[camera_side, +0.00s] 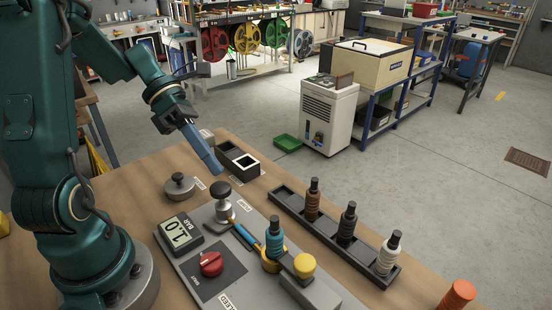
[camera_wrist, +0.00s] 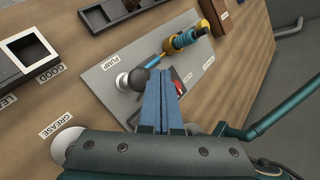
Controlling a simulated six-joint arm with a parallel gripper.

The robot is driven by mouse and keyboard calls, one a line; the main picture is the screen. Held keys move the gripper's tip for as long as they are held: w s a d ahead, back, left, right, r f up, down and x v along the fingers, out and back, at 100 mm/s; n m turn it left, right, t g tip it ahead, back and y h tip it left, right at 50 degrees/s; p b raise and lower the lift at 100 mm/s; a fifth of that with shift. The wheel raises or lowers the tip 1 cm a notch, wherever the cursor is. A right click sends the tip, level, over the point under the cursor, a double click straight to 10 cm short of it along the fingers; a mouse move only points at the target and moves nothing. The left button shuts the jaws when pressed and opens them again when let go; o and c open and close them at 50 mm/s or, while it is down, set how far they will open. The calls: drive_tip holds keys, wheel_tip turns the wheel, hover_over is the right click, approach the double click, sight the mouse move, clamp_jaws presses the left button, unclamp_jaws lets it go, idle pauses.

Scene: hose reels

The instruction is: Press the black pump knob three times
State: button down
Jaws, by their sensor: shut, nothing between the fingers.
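The black pump knob (camera_side: 220,190) stands on a silver base on the grey panel (camera_side: 195,268), and it also shows in the wrist view (camera_wrist: 138,79) beside the PUMP label. My gripper (camera_side: 216,170) has its blue fingers closed together and empty. In the side view the fingertips are just above the knob, with a small gap. The gauge (camera_side: 180,232) on the panel reads 1.0 BAR.
A red bleed knob (camera_side: 211,263), a yellow-topped block (camera_side: 304,266) and a clamped teal fitting (camera_side: 274,238) share the panel. A black rack (camera_side: 330,233) with several fittings lies to the right. A grease pot (camera_side: 180,186) stands at left, near black open boxes (camera_side: 237,159).

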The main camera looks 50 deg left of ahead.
sight(218, 187)
drive_tip(key=shift+f, duration=0.65)
drive_tip(key=shift+f, duration=0.15)
idle(1.5)
drive_tip(key=shift+f, duration=0.25)
drive_tip(key=shift+f, duration=1.3)
idle(1.2)
drive_tip(key=shift+r, duration=1.75)
drive_tip(key=shift+r, duration=2.5)
